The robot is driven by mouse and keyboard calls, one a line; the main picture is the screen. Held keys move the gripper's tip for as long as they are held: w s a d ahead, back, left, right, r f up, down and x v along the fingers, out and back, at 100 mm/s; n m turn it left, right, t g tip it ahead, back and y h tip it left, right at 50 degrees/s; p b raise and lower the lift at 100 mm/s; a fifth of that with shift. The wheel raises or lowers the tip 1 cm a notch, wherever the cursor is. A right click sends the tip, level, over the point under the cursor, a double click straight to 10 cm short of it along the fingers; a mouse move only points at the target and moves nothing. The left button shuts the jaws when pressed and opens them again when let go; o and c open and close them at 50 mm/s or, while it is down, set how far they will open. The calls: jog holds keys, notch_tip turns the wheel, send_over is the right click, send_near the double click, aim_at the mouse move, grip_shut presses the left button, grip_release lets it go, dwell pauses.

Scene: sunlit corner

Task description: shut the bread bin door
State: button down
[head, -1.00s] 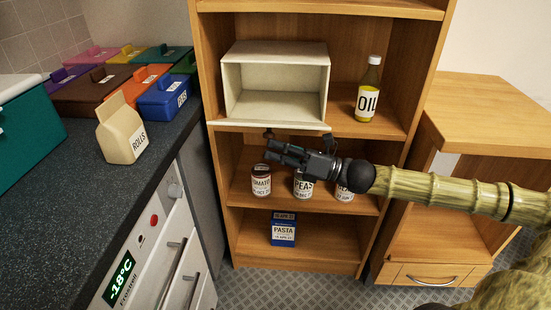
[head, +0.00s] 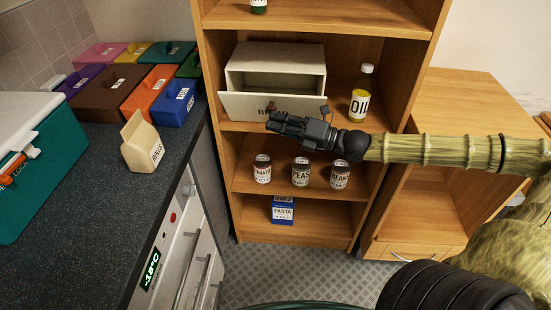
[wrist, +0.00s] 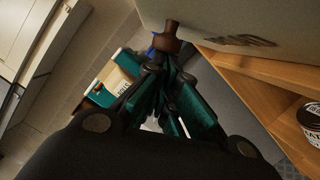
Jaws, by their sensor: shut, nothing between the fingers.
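The white bread bin (head: 280,62) stands on the middle shelf in the head view. Its door (head: 240,106) is hinged at the bottom and tilted up partway, with a dark gap above it into the bin. A brown knob (head: 271,106) sits on the door's face. My gripper (head: 270,122) is shut and empty, in front of the door's lower part, near the knob. In the wrist view the knob (wrist: 171,38) shows just beyond my fingertips (wrist: 160,62), beside the pale door (wrist: 235,25). I cannot tell whether they touch.
An oil bottle (head: 361,93) stands right of the bin. Tomato (head: 262,170), peas (head: 300,173) and beans (head: 340,175) tins stand on the shelf below. A counter (head: 95,165) with several coloured boxes is at left.

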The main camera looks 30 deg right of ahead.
aim_at(279, 95)
jog(key=r+m+p, duration=0.1)
jog(key=w+d+r+m+p, duration=0.1)
jog(key=p, duration=0.1)
jog(key=shift+w+r, duration=0.25)
jog(key=shift+r, duration=0.1)
jog(key=w+m+p, duration=0.1)
jog(key=w+d+r+m+p, duration=0.1)
jog(key=p, duration=0.1)
jog(key=shift+d+r+h, duration=0.2)
jog(key=shift+d+h, duration=0.05)
jog(key=shift+h, duration=0.15)
jog(key=shift+w+d+r+p, duration=0.3)
jog(key=shift+w+d+p, duration=0.3)
jog(key=shift+w+p, duration=0.3)
jog(key=shift+s+r, duration=0.1)
